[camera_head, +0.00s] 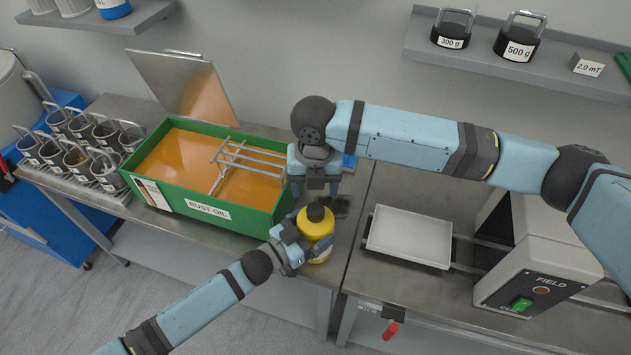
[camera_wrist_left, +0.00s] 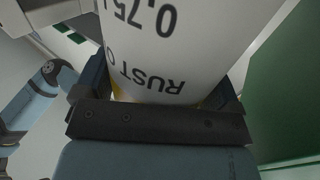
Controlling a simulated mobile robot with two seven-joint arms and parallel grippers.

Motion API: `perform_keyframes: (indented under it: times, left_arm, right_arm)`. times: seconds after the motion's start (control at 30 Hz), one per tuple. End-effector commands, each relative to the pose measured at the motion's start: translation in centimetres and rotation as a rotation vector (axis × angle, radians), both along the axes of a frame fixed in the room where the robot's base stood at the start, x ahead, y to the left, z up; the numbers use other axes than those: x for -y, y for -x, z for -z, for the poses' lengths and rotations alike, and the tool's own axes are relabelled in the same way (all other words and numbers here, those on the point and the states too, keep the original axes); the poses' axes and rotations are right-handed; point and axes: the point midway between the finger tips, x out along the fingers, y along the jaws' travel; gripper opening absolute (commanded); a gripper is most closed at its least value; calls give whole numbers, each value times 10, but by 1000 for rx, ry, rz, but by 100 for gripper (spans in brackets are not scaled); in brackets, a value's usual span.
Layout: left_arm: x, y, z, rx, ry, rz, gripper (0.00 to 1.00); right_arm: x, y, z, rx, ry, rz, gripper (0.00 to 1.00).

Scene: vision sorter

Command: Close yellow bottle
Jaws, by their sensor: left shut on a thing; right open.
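My left gripper (camera_head: 300,249) is shut on the bottle's body from the left. In the left wrist view the bottle's white label (camera_wrist_left: 150,50), reading "RUST O" and "0,75", fills the space between the fingers. My right gripper (camera_head: 315,186) is open and points down just above and behind the bottle top, with nothing seen between its fingers.
A green rust oil bin (camera_head: 245,222) with orange liquid and a metal rack stands close at left.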

Motion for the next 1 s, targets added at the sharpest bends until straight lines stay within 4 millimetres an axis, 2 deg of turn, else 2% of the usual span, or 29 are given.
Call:
perform_keyframes:
  times: [0.13, 0.33, 0.77, 0.87, 1.0]
  left_arm:
    - [0, 0, 0, 0, 0, 0, 23]
    - [0, 0, 0, 0, 0, 0, 23]
    - [0, 0, 0, 0, 0, 0, 23]
    - [0, 0, 0, 0, 0, 0, 23]
    - [0, 0, 0, 0, 0, 0, 23]
  right_arm:
    - [1, 0, -3, 0, 3, -248, 64]
    - [2, 0, -5, -2, 3, -424, 64]
    - [2, 0, -4, -3, 4, -451, 64]
    - [2, 0, 3, -4, 4, -450, 64]
    - [2, 1, 23, -6, 4, -449, 64]
